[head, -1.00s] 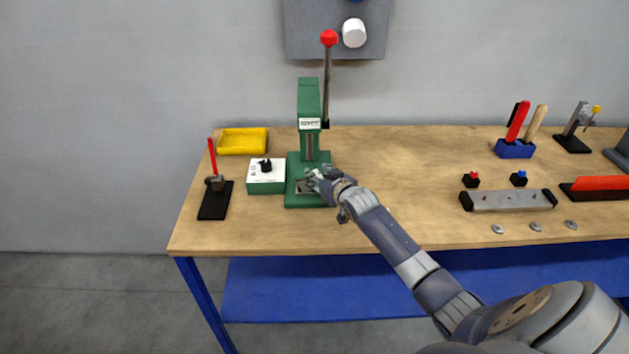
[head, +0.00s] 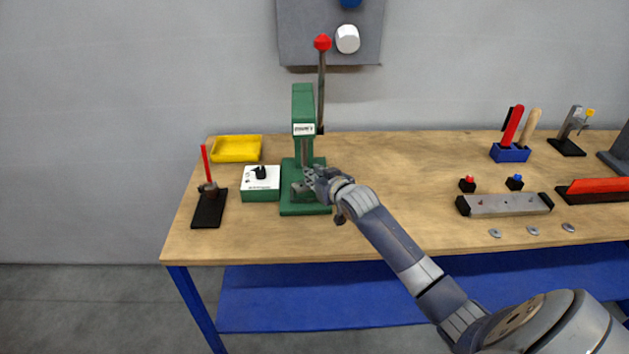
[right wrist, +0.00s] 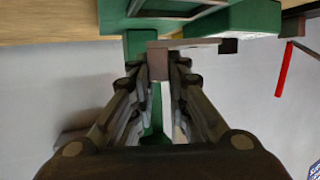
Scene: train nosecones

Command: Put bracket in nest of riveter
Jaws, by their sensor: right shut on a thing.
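The green riveter (head: 304,110) stands on the left part of the workbench, with a tall lever ending in a red knob. My right gripper (head: 309,181) is at the front of the riveter, just above its base (head: 304,209). It is shut on the bracket, a small grey-brown angled piece that shows between the fingertips in the right wrist view (right wrist: 158,64). One flange of the bracket reaches right, beside the green riveter body. The nest is largely hidden by the gripper and bracket, and I cannot tell whether the bracket touches it. My left gripper is out of view.
A white-topped control box (head: 261,178) stands close left of the riveter. A black stand with a red rod (head: 209,207) and a yellow tray (head: 236,148) are further left. The bench (head: 420,170) is clear to the right, up to a grey bar fixture (head: 505,205).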

